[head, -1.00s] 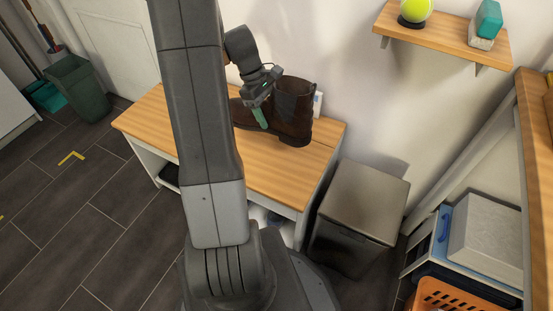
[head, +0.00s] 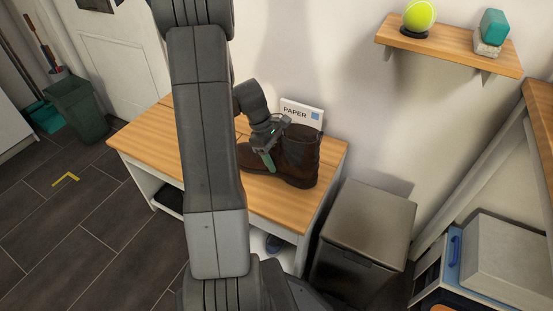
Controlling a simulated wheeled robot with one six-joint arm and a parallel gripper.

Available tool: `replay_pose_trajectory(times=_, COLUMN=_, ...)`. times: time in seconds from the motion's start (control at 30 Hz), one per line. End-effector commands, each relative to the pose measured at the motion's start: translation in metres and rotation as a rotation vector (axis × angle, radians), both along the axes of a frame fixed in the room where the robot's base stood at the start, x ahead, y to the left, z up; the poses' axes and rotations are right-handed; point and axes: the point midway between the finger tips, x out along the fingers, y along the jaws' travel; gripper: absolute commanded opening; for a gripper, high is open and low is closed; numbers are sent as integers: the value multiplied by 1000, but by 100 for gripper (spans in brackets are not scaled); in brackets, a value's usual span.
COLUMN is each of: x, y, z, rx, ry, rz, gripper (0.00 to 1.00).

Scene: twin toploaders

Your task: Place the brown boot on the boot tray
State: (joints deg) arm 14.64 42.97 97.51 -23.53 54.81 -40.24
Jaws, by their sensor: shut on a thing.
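The brown boot (head: 301,158) is over the right part of the wooden bench top, upright, with its toe pointing left. My gripper (head: 267,155) comes from the upper left and is shut on the boot at its front, between the shaft and the toe. One green finger shows against the near side of the boot; the other finger is hidden. I cannot tell whether the sole touches the bench top.
The wooden bench (head: 145,147) has a PAPER box or sign (head: 301,111) behind the boot. A grey bin (head: 365,235) stands right of the bench. A wall shelf (head: 450,50) holds a tennis ball (head: 419,16). A green bin (head: 78,108) stands on the floor at left.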

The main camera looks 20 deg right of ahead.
Motion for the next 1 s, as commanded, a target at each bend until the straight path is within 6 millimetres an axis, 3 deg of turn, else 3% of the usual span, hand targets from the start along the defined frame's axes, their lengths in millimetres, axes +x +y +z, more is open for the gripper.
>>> replay_pose_trajectory(times=0.37, x=0, y=0, z=-6, rx=-1, ry=-1, rz=-1, gripper=23)
replay_pose_trajectory(times=0.4, x=0, y=0, z=-6, rx=0, ry=-1, rz=-1, gripper=68)
replay_pose_trajectory(times=0.5, x=0, y=0, z=-6, rx=0, ry=-1, rz=-1, gripper=86)
replay_pose_trajectory(times=0.8, x=0, y=0, z=-4, rx=0, ry=-2, rz=-1, gripper=86)
replay_pose_trajectory(times=1.0, x=7, y=6, z=21, rx=-1, ry=-3, rz=1, gripper=86)
